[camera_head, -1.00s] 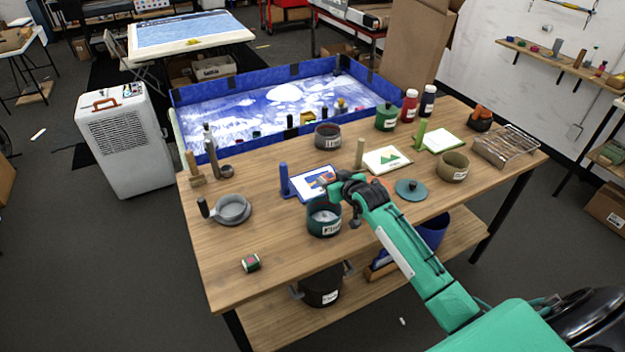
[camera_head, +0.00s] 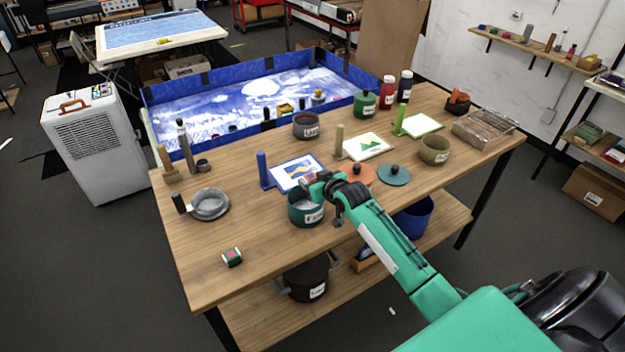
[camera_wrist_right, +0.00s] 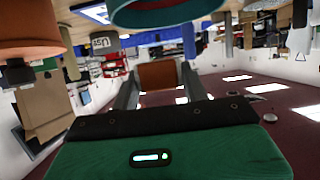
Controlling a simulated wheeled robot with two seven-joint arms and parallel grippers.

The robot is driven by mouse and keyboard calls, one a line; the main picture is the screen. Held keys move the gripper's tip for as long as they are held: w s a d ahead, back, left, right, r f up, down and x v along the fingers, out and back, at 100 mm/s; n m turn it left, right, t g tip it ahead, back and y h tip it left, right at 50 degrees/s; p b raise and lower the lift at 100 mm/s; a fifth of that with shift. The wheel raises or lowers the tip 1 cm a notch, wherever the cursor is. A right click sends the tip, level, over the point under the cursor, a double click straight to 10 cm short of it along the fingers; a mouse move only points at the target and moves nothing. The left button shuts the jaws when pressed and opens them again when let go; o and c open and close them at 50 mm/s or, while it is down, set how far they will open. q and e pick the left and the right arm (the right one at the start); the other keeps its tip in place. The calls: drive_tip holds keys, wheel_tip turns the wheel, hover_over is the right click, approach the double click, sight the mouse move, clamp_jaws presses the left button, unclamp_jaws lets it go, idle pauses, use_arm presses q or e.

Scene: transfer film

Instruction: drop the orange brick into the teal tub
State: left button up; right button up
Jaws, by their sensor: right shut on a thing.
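The teal tub (camera_head: 305,212) stands on the wooden table with a white label on its front. Its rim also shows at the top of the right wrist view (camera_wrist_right: 150,20). My right gripper (camera_head: 317,187) is over the tub's far rim area in the head view. In the wrist view my right gripper (camera_wrist_right: 158,78) is shut on the orange brick (camera_wrist_right: 158,74), which is outside the tub there. In the head view the brick is too small to make out clearly. My left gripper is not in view.
Picture cards with upright posts stand behind, such as the blue post (camera_head: 264,170). A grey pan (camera_head: 210,204) is at left. The front left of the table is mostly clear.

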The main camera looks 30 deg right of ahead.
drive_tip(key=o, duration=1)
drive_tip(key=shift+o, duration=0.2)
drive_tip(key=b+v, duration=0.4)
drive_tip(key=v, duration=1)
drive_tip(key=shift+w, duration=0.1)
